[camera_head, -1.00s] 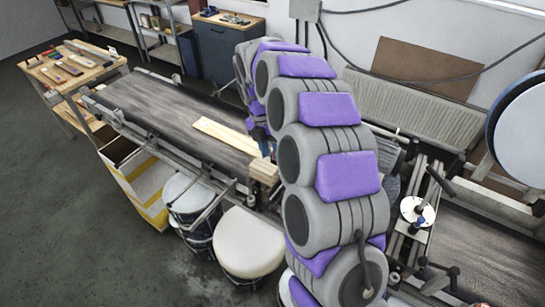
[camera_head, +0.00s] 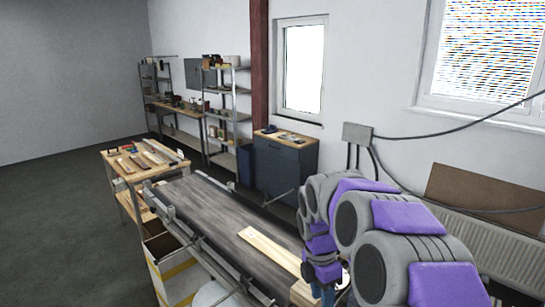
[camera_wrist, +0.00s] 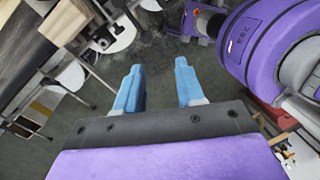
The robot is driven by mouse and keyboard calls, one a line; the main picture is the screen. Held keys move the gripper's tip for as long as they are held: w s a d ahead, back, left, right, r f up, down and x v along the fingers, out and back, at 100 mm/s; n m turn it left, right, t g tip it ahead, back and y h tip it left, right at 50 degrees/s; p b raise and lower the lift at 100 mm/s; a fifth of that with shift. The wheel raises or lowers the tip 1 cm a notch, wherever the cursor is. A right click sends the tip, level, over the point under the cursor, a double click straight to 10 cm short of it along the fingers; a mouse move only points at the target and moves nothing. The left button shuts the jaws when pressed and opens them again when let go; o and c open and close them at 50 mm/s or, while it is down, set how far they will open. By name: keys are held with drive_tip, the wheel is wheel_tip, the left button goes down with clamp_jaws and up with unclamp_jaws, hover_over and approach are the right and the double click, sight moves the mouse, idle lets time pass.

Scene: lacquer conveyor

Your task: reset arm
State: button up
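My gripper (camera_wrist: 158,84) shows in the wrist view with its two blue fingers apart and nothing between them. It points down over the dark floor, beside my own purple and grey body. In the head view my arm is folded at the lower right, and the gripper end (camera_head: 328,288) is small and partly hidden near the right end of the conveyor. The conveyor (camera_head: 200,205) has a dark belt and runs diagonally. A pale wooden plank (camera_head: 270,249) lies on the belt, left of my arm and apart from it.
A wooden table (camera_head: 118,165) with several small boards stands beyond the belt's far end. A yellow-and-white box (camera_head: 178,282) is beside the conveyor. A dark cabinet (camera_head: 284,170) stands by the wall, with a radiator (camera_head: 490,240) at right. Floor at left is clear.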

drive_tip(key=s+f+m+b, duration=0.3)
drive_tip(key=s+m, duration=0.4)
drive_tip(key=s, duration=0.3)
drive_tip(key=s+d+f+m+b, duration=0.1)
drive_tip(key=s+f+m+b, duration=0.3)
drive_tip(key=s+m, duration=0.4)
drive_tip(key=s+d+f+m+y+b, duration=0.1)
drive_tip(key=s+f+m+b, duration=0.2)
drive_tip(key=s+m, duration=0.4)
drive_tip(key=s, duration=0.6)
drive_tip(key=shift+s+f, duration=0.3)
drive_tip(key=shift+s, duration=0.1)
